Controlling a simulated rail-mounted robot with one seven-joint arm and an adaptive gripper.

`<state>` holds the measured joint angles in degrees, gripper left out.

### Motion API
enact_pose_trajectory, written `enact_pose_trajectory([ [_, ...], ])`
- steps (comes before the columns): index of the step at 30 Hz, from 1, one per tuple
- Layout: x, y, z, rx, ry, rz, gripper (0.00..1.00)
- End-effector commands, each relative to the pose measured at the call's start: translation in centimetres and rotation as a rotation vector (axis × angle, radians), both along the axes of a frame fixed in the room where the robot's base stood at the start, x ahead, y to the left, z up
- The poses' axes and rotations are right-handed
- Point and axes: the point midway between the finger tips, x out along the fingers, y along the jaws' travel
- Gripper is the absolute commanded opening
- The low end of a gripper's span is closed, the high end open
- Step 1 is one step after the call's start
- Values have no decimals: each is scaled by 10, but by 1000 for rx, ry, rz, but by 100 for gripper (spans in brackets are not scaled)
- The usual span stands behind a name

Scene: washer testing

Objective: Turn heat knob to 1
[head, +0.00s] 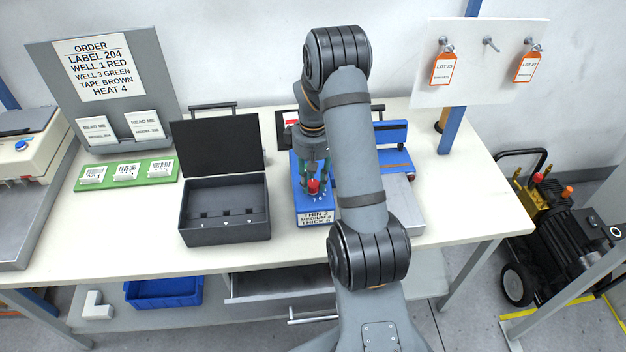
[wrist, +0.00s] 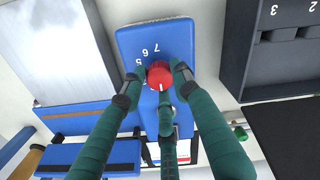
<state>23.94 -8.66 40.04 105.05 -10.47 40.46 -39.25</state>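The red heat knob (head: 313,186) sits on the blue heat unit (head: 303,206), whose front label reads "THIN 2, MEDIUM 4, THICK 6". My gripper (head: 314,180) points down over the knob. In the wrist view, its green fingers (wrist: 158,74) close around the red knob (wrist: 159,74), one on each side and a third below it in the picture. A white mark shows at the knob's lower edge. The digits 7, 6 and 5 are readable on the blue face (wrist: 175,36); other digits, including 1, are hidden or unreadable behind the fingers.
An open black case (head: 225,222) stands left of the unit. A grey device with a blue part (head: 391,132) stands close on the right, partly behind my arm. A green label tray (head: 124,173) lies further left. The order board (head: 98,65) reads "HEAT 4".

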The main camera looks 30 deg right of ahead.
Motion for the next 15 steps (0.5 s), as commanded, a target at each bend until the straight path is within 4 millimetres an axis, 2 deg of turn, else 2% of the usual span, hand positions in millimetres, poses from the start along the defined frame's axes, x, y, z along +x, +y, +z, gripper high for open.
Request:
enact_pose_trajectory([
  [8,0,0,0,0,0,-1,47],
  [15,0,0,0,1,1,-1,48],
])
